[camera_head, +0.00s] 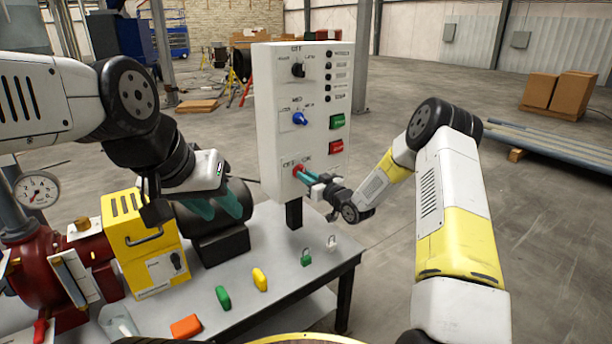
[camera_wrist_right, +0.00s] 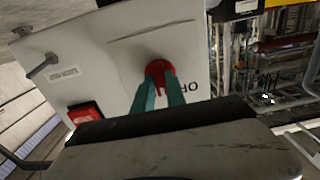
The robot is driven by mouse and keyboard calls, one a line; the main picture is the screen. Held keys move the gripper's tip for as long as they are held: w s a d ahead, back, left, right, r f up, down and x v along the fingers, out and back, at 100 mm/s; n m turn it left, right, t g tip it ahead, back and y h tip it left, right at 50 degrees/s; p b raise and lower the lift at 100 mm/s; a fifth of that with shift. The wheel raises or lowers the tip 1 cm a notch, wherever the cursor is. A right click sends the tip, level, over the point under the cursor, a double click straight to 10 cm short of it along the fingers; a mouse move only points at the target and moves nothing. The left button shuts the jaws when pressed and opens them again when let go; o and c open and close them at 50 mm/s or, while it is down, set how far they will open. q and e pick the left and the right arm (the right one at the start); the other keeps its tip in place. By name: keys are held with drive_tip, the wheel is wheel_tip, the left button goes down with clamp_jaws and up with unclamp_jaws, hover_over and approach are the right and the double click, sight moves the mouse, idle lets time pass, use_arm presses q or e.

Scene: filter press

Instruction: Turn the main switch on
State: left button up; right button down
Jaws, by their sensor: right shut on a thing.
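The white control box (camera_head: 303,115) stands on a post at the back of the table. Its red main switch (camera_head: 298,170) sits low on the front face, with OFF and ON lettering by it. My right gripper (camera_head: 306,176) is shut on the red knob with its teal fingers. In the right wrist view the fingers lie on both sides of the red main switch (camera_wrist_right: 158,70). My left gripper (camera_head: 217,207) hangs over the table in front of the dark motor, its two teal fingers apart and nothing visible between them.
A black knob (camera_head: 298,70), a blue knob (camera_head: 300,119), a green button (camera_head: 337,122) and a red button (camera_head: 336,147) are on the box. Several coloured padlocks, including a yellow one (camera_head: 260,279), lie on the table (camera_head: 285,285). A yellow box (camera_head: 143,240) and red pump (camera_head: 45,270) are at left.

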drive_tip(key=m, duration=0.8)
drive_tip(key=shift+f+m, duration=0.1)
drive_tip(key=shift+m, duration=0.3)
idle(0.4)
drive_tip(key=c, duration=1.4)
unclamp_jaws()
drive_tip(key=shift+o, duration=0.2)
drive_tip(key=shift+s+d, duration=0.1)
drive_tip(key=v, duration=0.7)
drive_tip(key=shift+s, duration=0.25)
drive_tip(key=shift+d, duration=0.15)
